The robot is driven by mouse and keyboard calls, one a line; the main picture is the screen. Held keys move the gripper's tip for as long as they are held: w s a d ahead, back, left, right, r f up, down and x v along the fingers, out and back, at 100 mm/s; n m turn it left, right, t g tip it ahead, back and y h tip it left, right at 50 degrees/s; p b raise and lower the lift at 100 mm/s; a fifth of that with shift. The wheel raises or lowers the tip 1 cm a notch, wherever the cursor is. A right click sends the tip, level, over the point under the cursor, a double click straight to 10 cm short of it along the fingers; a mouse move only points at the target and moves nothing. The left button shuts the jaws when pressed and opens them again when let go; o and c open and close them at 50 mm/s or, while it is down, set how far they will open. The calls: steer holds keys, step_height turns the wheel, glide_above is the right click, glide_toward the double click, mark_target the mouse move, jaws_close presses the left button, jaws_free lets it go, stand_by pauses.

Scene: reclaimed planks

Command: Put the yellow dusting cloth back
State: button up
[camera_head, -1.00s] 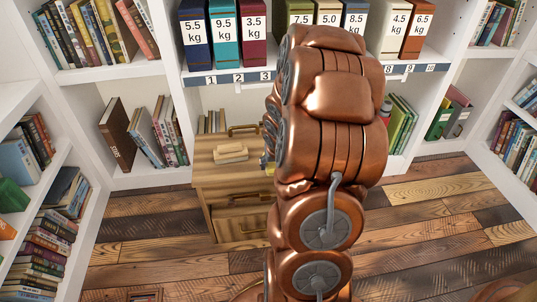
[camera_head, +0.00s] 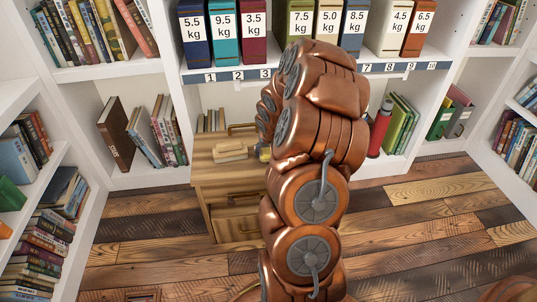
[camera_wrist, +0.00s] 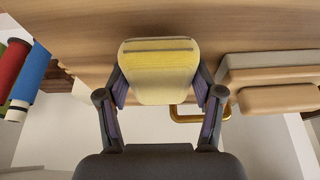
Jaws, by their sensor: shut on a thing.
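The yellow dusting cloth (camera_wrist: 158,85) is in the middle of the wrist view, a folded pad with a grey stripe near its far edge. My gripper (camera_wrist: 160,72) has its two fingers against the cloth's left and right sides and is shut on it. A wooden surface (camera_wrist: 70,25) lies beyond the cloth; I cannot tell whether they touch. In the head view, a small yellow patch (camera_head: 264,154) shows beside the wooden cabinet's top (camera_head: 205,175), and my arm hides most of the gripper.
A beige stack (camera_head: 230,151) sits on the cabinet top. A brass handle (camera_wrist: 200,113) shows close to the cloth. A red bottle (camera_head: 380,130) stands right of my arm. White bookshelves (camera_head: 130,180) surround the area. The plank floor (camera_head: 420,225) at the right is clear.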

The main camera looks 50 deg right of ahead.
steer(key=shift+f, duration=0.55)
steer(key=shift+f, duration=0.1)
steer(key=o, duration=1.4)
steer(key=shift+o, duration=0.2)
